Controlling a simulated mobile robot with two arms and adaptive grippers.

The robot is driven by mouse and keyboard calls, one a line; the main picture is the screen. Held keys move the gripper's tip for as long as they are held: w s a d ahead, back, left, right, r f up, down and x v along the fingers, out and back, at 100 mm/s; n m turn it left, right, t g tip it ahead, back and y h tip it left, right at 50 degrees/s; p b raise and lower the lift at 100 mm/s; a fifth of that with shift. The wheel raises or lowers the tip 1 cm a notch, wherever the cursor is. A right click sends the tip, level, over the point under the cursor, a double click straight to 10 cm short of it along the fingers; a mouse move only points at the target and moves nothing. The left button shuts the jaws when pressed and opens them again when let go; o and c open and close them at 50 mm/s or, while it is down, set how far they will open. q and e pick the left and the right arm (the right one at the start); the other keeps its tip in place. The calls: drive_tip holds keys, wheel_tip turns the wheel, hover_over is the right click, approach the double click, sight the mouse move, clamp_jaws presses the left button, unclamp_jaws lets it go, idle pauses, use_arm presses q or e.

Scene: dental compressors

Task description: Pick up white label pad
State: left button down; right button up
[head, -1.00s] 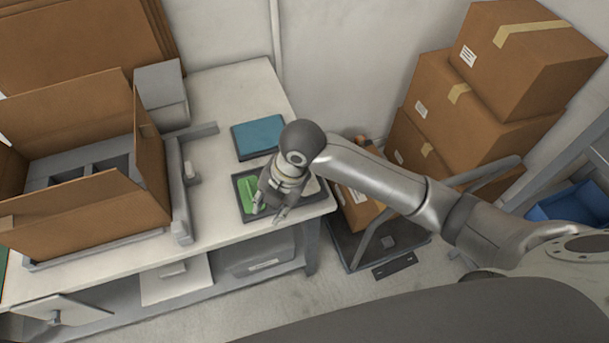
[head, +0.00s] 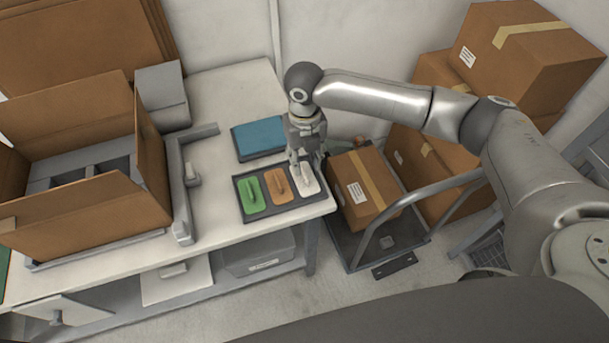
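The white label pad (head: 310,187) lies in the right slot of a dark tray (head: 279,208) at the right end of the table. A green pad (head: 251,196) and an orange pad (head: 279,187) lie in the tray to its left. My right gripper (head: 305,172) points down at the white pad, its fingers at the pad's far part. The fingers partly cover the pad, and I cannot tell whether they touch it or how far apart they are. My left gripper is not in view.
A blue flat box (head: 259,138) lies behind the tray. A large open carton (head: 85,205) stands on the table's left, beside a grey rail fixture (head: 181,190). Right of the table, a cart (head: 385,245) carries a closed carton (head: 365,190), with stacked cartons (head: 520,50) behind.

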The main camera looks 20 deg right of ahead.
sight(304, 171)
drive_tip(key=f, duration=0.2)
drive_tip(key=f+p, duration=0.1)
drive_tip(key=f, duration=0.2)
drive_tip(key=shift+w+f, duration=0.35)
clamp_jaws()
